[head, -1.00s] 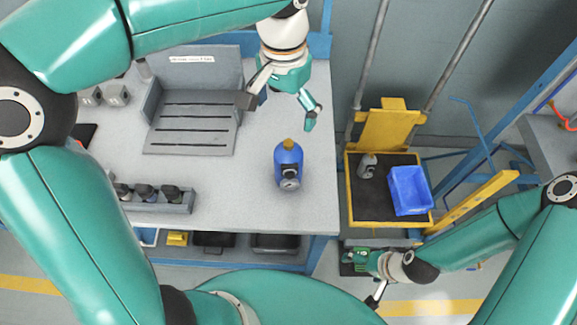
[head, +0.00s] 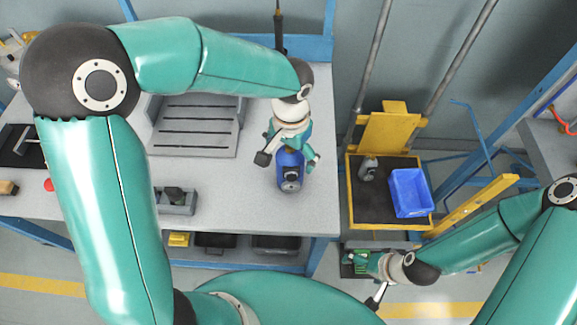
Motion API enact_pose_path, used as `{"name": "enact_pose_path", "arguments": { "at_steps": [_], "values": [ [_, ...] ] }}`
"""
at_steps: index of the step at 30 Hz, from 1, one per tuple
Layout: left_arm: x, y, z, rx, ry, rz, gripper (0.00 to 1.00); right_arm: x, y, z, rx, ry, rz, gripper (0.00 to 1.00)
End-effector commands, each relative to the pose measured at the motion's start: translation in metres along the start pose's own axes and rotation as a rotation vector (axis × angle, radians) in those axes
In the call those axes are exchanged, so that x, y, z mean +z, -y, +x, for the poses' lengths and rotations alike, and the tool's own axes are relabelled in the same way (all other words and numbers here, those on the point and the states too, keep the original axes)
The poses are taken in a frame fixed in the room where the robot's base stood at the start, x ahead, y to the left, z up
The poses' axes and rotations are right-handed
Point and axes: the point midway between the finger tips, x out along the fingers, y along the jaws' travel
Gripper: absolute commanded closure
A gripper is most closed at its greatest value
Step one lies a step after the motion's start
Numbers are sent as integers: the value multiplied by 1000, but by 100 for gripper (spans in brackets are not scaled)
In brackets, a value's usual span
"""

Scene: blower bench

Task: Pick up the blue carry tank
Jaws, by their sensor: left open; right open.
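The blue carry tank (head: 290,178) stands on the grey bench, near its right end. It has a round dark gauge on its front, and its top is partly hidden by my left gripper. My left gripper (head: 289,162) is open, with one finger on each side of the tank's upper part. I cannot tell whether the fingers touch it. My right gripper (head: 362,278) is low at the right of the bench, below the yellow cart, open and away from the tank.
The bench top (head: 235,205) is clear around the tank. A slotted grey tray (head: 195,130) and a small holder with dark items (head: 178,202) lie to the left. The yellow cart (head: 350,205) at right carries a blue bin (head: 409,192) and a small grey bottle (head: 368,168).

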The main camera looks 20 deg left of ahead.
Motion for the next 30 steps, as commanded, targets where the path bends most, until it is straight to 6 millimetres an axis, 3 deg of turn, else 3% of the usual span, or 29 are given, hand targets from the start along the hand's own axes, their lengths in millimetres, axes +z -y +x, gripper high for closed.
{"name": "enact_pose_path", "arguments": {
  "at_steps": [10,27,30],
  "values": [
    [0,0,9,2,-1,0,4,0,0,0,0,0,0,0],
    [0,0,9,2,-1,0,99,0,0,-1,0,0,0,0],
    [0,0,8,2,-3,0,100,0,0,-1,0,0,0,0]
  ]
}}
